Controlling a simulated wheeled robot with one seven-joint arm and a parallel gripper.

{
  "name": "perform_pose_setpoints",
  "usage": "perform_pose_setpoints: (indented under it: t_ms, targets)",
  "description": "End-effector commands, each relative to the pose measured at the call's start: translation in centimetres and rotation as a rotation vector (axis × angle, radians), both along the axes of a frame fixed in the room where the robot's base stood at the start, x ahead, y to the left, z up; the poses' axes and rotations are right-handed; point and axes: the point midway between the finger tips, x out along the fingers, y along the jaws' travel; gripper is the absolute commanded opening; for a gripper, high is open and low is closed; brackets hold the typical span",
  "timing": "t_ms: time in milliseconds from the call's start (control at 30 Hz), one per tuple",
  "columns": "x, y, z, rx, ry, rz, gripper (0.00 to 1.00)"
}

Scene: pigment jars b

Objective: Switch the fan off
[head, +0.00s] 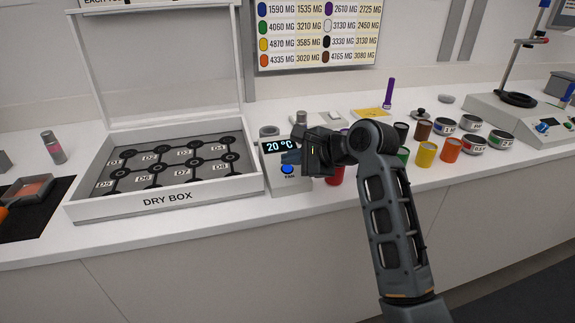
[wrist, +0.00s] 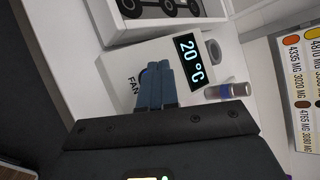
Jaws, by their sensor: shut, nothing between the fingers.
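The fan control box (head: 274,182) is a small white unit beside the dry box. Its display (head: 279,146) reads 20 °C, and a round blue button (head: 287,169) sits on its face above the FAN label. My gripper (head: 285,158) is shut and empty, with its blue fingertips close to the button between it and the display. In the wrist view the fingertips (wrist: 154,66) lie over the box face beside the FAN label (wrist: 132,86) and the display (wrist: 190,60). The button is hidden there, so contact cannot be told.
The open dry box (head: 166,205) stands directly left of the control box. A red jar (head: 335,176) is close under my gripper. Several colored jars, including a yellow one (head: 426,154), and a stand (head: 518,99) are on the right. The counter front (head: 300,207) is clear.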

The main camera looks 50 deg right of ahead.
Motion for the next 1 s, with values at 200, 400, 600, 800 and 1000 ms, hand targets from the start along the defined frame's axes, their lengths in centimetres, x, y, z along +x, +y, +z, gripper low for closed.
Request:
perform_pose_setpoints:
  t_ms: [200,400,600,800,1000]
  targets:
    - [0.02,0.00,-0.06,0.000,0.000,0.000,0.00]
    - [0.03,0.00,-0.12,0.000,0.000,0.000,0.00]
    - [0.08,-0.03,-0.31,0.000,0.000,0.000,0.00]
    - [0.13,-0.06,-0.53,0.000,0.000,0.000,0.00]
    - [0.17,-0.09,-0.75,0.000,0.001,0.000,0.00]
